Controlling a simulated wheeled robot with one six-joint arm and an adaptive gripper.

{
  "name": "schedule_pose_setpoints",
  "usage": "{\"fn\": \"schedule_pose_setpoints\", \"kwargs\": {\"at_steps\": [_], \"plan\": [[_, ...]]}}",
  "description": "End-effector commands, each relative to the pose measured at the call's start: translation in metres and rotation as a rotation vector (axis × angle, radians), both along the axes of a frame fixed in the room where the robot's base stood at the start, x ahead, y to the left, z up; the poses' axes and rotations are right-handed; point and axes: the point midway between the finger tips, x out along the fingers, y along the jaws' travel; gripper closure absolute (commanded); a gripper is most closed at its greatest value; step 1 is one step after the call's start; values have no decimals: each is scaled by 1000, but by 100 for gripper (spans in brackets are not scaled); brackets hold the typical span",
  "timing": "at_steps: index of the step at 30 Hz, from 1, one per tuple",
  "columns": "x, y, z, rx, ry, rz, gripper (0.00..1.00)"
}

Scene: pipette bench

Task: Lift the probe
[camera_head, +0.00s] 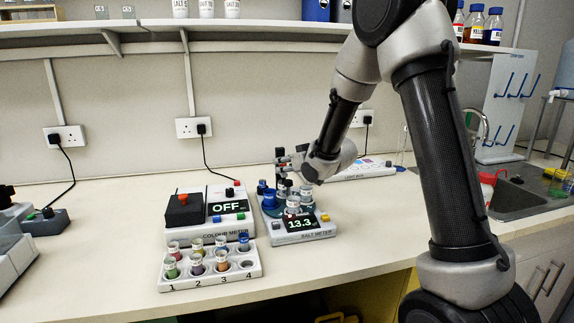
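The salt meter (305,237) stands on the bench, its display reading 13.3. It carries a round blue-green carousel with several small white-labelled vials (292,203) and a blue-capped piece at its left. My gripper (284,164) is above the back of the carousel, reaching in from the right. A slim dark upright part (280,153) shows at the fingertips; it may be the probe, but it is too small to be sure. I cannot tell whether the fingers are closed on it. The lower end of this part is hidden among the vials.
The colour meter (211,237), reading OFF, stands left of the salt meter. In front is a white rack (213,284) with several coloured vials and numbers 1 to 4. A light box (365,170) lies behind my arm. A sink (505,198) is at right. Bench front-left is clear.

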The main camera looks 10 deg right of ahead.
Motion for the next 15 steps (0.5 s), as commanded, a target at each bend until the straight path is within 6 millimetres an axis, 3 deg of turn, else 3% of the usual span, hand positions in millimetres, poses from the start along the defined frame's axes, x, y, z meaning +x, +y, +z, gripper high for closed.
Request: {"fn": "schedule_pose_setpoints", "kwargs": {"at_steps": [1,6,11,15], "plan": [[0,0,0,0,0,0,69],[0,0,0,0,0,0,100],[0,0,1,0,0,0,100],[0,0,20,0,-4,1,100]]}}
